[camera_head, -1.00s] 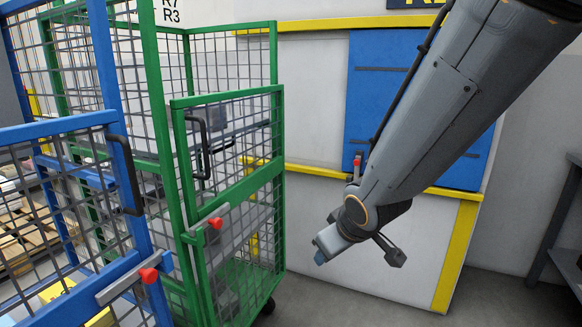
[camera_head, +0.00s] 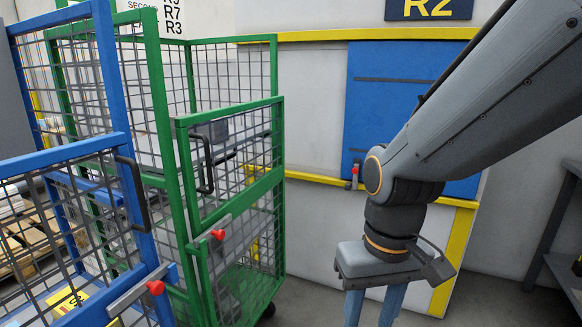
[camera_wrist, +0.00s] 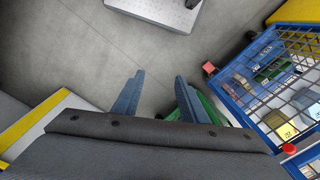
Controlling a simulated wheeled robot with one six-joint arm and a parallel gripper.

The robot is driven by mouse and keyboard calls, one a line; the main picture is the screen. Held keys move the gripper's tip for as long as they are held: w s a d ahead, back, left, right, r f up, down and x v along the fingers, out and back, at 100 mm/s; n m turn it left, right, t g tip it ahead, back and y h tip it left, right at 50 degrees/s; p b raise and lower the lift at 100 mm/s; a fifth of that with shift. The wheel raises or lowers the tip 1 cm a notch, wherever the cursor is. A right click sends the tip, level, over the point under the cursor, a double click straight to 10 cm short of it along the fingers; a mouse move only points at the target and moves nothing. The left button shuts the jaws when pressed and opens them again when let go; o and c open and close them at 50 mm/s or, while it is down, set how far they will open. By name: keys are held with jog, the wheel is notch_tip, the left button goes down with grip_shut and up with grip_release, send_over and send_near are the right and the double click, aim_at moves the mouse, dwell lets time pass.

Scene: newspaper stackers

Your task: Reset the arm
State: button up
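My gripper (camera_wrist: 157,88) points down in the wrist view, its two blue fingers apart with bare grey floor between them. In the head view my gripper (camera_head: 374,310) hangs at the lower right, in front of the white and yellow cabinet. Its fingertips are cut off by the bottom edge there. It holds nothing that I can see. My arm reaches in from the upper right, bent at the wrist.
A green mesh cart (camera_head: 180,130) and a blue mesh cart (camera_head: 125,150), both with red-knobbed latches, stand on the left. The cabinet's blue panel (camera_head: 385,70) is behind my arm. A dark table (camera_head: 560,240) is at the right edge. Grey floor (camera_wrist: 75,50) is open below.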

jog(key=d+r+m+p, duration=0.2)
jog(key=d+r+p, duration=0.4)
jog(key=p, duration=0.5)
jog(key=shift+s+d+r+p, duration=0.25)
jog(key=shift+d+r+p, duration=0.1)
jog(key=shift+d+p, duration=0.1)
